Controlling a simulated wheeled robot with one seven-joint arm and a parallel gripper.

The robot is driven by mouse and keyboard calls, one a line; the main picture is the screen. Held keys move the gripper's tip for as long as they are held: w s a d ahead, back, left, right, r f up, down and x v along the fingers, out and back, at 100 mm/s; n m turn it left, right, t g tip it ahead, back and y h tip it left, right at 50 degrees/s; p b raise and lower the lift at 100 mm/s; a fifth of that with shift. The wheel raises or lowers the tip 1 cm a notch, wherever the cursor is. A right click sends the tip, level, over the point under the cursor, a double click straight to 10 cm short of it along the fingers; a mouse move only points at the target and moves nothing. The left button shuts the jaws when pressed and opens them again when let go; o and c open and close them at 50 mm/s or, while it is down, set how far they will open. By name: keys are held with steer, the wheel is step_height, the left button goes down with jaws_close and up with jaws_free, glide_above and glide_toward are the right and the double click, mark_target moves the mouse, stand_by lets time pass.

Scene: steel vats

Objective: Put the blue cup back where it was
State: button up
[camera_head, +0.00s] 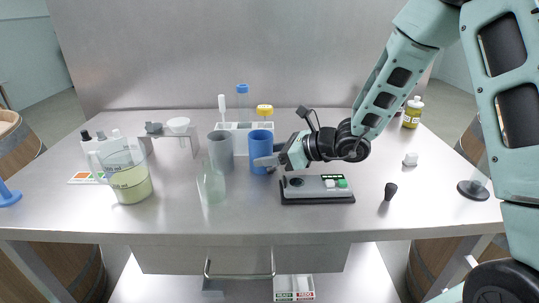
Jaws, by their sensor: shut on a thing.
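The blue cup (260,146) is upright near the middle of the steel table, in front of a white rack. My gripper (271,161) reaches in from the right and is shut on the blue cup low on its right side. The arm hides nothing of the cup's left side. Whether the cup's base touches the table or hangs just above it, I cannot tell.
A grey cup (220,152) stands close on the left, with a clear glass (211,187) in front. A black-based device (317,190) lies right of the cup. A beaker (128,178) stands left. A black stopper (389,191) is at right. The table's front centre is bare.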

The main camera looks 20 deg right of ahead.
steer(key=o, duration=1.1)
steer(key=shift+o, duration=0.2)
steer(key=v, duration=1.2)
steer(key=shift+r+p, duration=0.15)
steer(key=shift+p, duration=0.15)
